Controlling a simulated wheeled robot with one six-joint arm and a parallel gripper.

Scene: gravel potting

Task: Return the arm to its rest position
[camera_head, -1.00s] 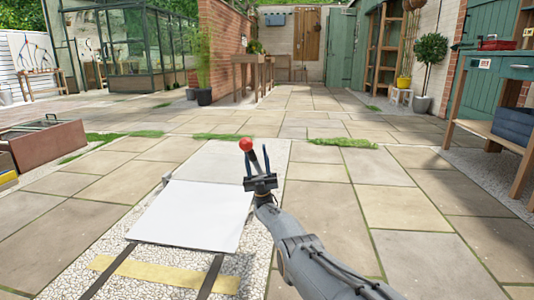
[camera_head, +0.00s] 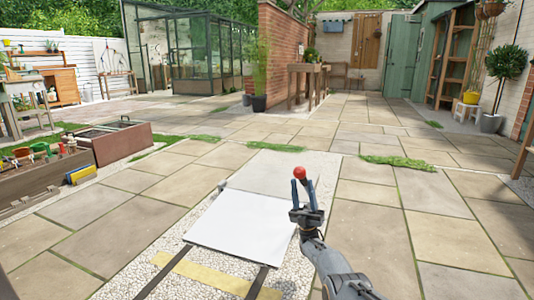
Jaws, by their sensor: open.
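My gripper (camera_head: 304,190) is in the lower middle, at the end of my grey arm, which comes up from the bottom right. Its two blue-grey fingers point up and stand apart. A red ball knob (camera_head: 299,172) shows at the fingertips. Its dark stem runs down toward the fingers. I cannot tell whether the fingers touch it, and the stem's lower end is hidden behind the gripper.
A white panel (camera_head: 240,222) lies left of my gripper, with dark rails and a yellow strip (camera_head: 215,275) in front on gravel. Open paving (camera_head: 435,195) lies to the right.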

